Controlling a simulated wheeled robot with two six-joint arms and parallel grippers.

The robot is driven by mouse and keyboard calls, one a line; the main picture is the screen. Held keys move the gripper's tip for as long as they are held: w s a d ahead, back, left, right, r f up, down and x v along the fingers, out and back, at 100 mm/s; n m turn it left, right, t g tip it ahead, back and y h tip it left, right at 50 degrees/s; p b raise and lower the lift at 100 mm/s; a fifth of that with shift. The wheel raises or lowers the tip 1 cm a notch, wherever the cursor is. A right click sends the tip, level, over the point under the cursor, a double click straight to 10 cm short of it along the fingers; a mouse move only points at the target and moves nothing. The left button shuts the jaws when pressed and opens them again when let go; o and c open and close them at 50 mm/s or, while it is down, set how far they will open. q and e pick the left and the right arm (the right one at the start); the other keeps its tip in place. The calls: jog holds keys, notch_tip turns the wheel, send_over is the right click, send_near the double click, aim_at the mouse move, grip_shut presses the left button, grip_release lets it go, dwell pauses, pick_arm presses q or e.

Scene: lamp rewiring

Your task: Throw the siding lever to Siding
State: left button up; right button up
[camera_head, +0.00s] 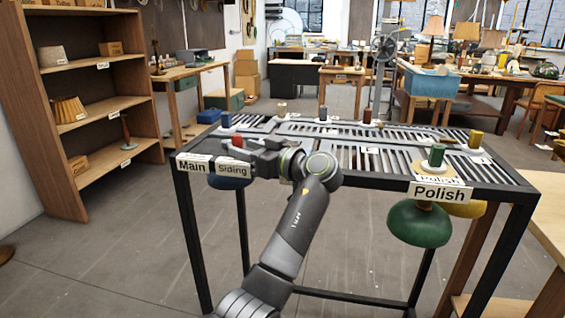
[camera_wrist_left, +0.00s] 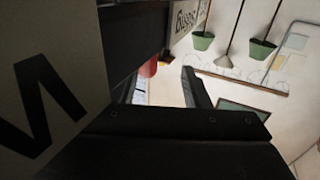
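The siding lever's red knob (camera_head: 246,162) shows at the front left corner of the slotted black table, just behind the Siding label (camera_head: 233,169). The Main label (camera_head: 193,166) is to its left. My left gripper (camera_head: 235,149) is at this corner, right by the red knob, and partly hides the lever. In the left wrist view, the red knob (camera_wrist_left: 149,68) shows near the gap between my dark fingers (camera_wrist_left: 163,90), which are apart. I cannot tell whether they touch it. The lever's shaft is hidden. My right gripper is not in view.
The slotted table (camera_head: 345,172) carries several spool-like pieces, including a green one (camera_head: 437,156) at the right. A green shade (camera_head: 419,224) hangs below the Polish label (camera_head: 440,192). Wooden shelves (camera_head: 93,110) stand at the left. The floor in front is clear.

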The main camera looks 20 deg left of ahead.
pick_arm(q)
jog(key=b+v, duration=0.1)
jog(key=v, duration=1)
jog(key=shift+d, duration=0.3)
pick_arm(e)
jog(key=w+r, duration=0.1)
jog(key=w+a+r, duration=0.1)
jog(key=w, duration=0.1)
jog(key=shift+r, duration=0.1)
pick_arm(q)
jog(key=shift+s, duration=0.15)
